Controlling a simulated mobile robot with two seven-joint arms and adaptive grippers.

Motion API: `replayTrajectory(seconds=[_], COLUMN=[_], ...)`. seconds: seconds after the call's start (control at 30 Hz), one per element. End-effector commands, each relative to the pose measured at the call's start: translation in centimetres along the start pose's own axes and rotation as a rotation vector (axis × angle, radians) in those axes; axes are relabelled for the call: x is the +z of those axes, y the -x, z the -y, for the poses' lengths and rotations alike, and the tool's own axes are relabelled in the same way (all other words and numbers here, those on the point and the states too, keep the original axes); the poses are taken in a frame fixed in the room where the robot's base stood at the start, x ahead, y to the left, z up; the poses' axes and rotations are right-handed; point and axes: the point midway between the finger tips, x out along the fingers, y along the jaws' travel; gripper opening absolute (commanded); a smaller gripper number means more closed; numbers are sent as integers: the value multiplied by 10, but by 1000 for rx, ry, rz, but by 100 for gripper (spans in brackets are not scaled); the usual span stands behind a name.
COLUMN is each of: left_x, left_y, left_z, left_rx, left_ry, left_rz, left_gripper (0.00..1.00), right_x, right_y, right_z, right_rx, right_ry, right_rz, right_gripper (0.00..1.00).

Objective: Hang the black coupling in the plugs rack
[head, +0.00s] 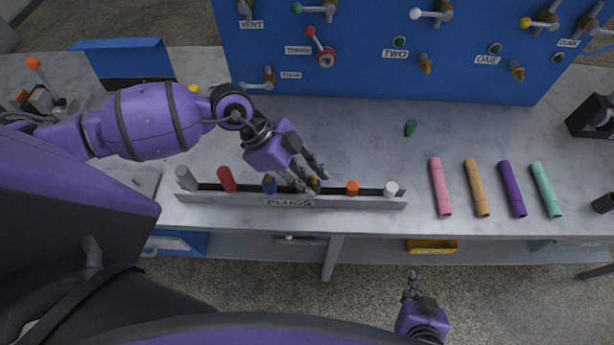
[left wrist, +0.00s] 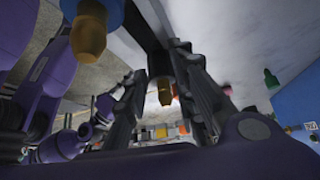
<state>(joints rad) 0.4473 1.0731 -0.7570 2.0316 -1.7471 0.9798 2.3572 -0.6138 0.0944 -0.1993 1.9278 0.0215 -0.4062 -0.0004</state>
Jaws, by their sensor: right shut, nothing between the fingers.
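The black coupling (left wrist: 160,65) shows in the left wrist view as a dark body with a brass end below it. In the head view it is at the slot of the plugs rack (head: 291,200), between the blue and orange plugs, mostly covered by my fingers. My left gripper (head: 312,181) reaches down over the rack with one finger on each side of the coupling. In the left wrist view the left gripper (left wrist: 157,58) has its fingertips close to the dark body; contact is unclear. My right gripper (head: 410,283) is shut and empty, low in front of the table.
The rack also holds a grey plug (head: 186,178), a red plug (head: 226,179), a blue plug (head: 269,184), an orange plug (head: 352,187) and a white plug (head: 390,188). Several coloured tubes lie to the right. A blue valve panel (head: 365,75) stands behind.

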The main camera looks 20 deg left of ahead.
Motion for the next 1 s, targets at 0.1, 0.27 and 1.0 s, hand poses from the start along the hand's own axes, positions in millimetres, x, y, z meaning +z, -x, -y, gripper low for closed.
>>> replayTrajectory(seconds=[0.1,0.27,1.0], left_x=[0,0,2], left_y=[0,0,104], left_z=[0,0,0], left_rx=[0,0,-1], left_ry=[0,0,0], left_rz=[1,1,4], left_gripper=[42,42,42], right_x=[0,0,1], right_y=[0,0,0], right_z=[0,0,0], right_rx=[0,0,0], right_ry=[0,0,0], right_rz=[1,1,1], right_gripper=[0,0,0])
